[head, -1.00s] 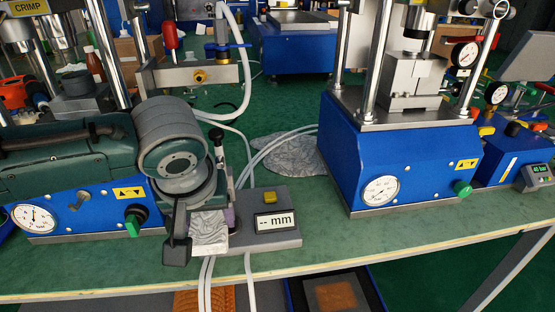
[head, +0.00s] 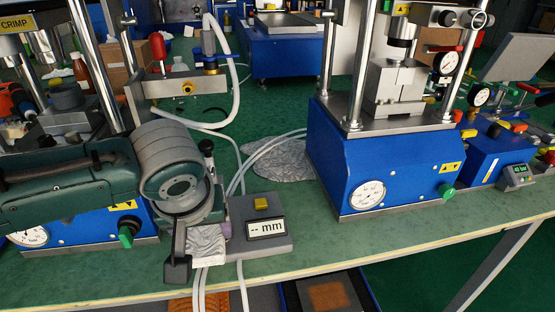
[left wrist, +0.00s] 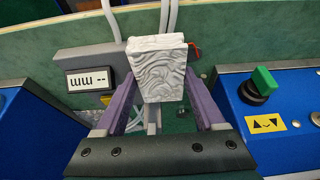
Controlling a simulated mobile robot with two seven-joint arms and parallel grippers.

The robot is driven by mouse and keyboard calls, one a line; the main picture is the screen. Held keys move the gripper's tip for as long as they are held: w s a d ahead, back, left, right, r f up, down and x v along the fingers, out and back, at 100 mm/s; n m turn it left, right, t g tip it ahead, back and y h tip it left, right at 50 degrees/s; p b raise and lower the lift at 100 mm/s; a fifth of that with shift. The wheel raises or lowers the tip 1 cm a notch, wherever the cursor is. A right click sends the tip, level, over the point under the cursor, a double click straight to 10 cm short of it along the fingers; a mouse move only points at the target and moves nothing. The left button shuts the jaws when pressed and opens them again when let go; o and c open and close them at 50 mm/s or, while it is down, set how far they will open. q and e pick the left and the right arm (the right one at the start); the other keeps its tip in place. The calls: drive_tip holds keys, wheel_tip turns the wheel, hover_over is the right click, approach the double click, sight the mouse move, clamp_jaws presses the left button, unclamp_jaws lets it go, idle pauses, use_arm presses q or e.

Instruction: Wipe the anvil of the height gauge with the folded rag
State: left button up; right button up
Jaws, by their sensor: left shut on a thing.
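The height gauge is a grey base (head: 284,245) with a "-- mm" display and a yellow button, near the bench's front edge. It also shows upside down in the left wrist view (left wrist: 68,58). My left gripper (head: 204,236) is at the gauge's left end. It is shut on the folded rag (head: 206,244), a pale grey, wrinkled pad. In the left wrist view the rag (left wrist: 160,72) sits between the purple fingers (left wrist: 163,100). The anvil is hidden behind my gripper and the rag, so I cannot tell whether the rag touches it. My right gripper is out of view.
A blue press (head: 400,165) with a dial stands to the right. Another blue press (head: 85,228) is behind my left arm. White hoses (head: 243,165) run behind the gauge, beside a grey wrinkled patch (head: 283,160). The front strip of bench (head: 340,242) right of the gauge is clear.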

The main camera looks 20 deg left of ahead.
use_arm(q)
drive_tip(key=shift+s+a, duration=0.2)
drive_tip(key=shift+w+a, duration=0.15)
drive_tip(key=shift+a, duration=0.3)
drive_tip(key=shift+w+d+f, duration=0.1)
drive_tip(key=shift+w+d, duration=0.4)
drive_tip(key=shift+d, duration=0.05)
drive_tip(key=shift+w+d+b, duration=0.3)
drive_tip(key=shift+d+b, duration=0.05)
drive_tip(key=shift+d, duration=0.1)
drive_tip(key=shift+w+d, duration=0.1)
drive_tip(key=shift+d, duration=0.2)
wheel_tip(320, 180, up, 5)
drive_tip(key=p, duration=0.5)
drive_tip(key=shift+d+p, duration=0.1)
drive_tip(key=shift+p, duration=0.3)
